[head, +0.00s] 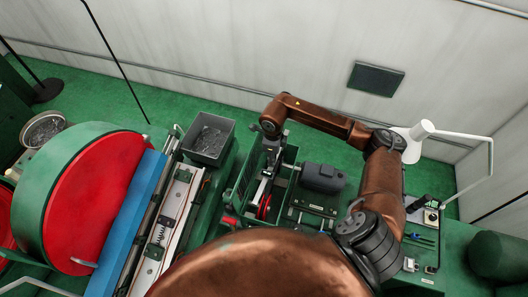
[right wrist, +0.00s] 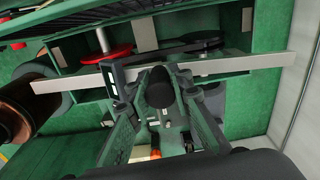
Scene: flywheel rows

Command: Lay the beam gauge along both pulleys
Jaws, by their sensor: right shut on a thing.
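The beam gauge is a long pale flat bar (right wrist: 235,66) crossing nearly the whole right wrist view, its left end slightly lower in the picture. My right gripper (right wrist: 155,82) is shut on its middle part, where dark parts hide some of the bar. A red pulley (right wrist: 107,52) lies behind the bar on the left. A dark pulley (right wrist: 207,42) with a black belt lies behind it on the right. I cannot tell whether the bar touches either pulley. In the head view, my right gripper (head: 265,180) is over the green machine frame, by the red pulley (head: 264,206). My left gripper is not seen.
A grey motor (head: 324,178) sits right of the green frame. A grey bin (head: 208,138) stands to its left, then a rail bed and a large red-faced flywheel (head: 108,203). A white lamp (head: 412,140) and small tools are on the right.

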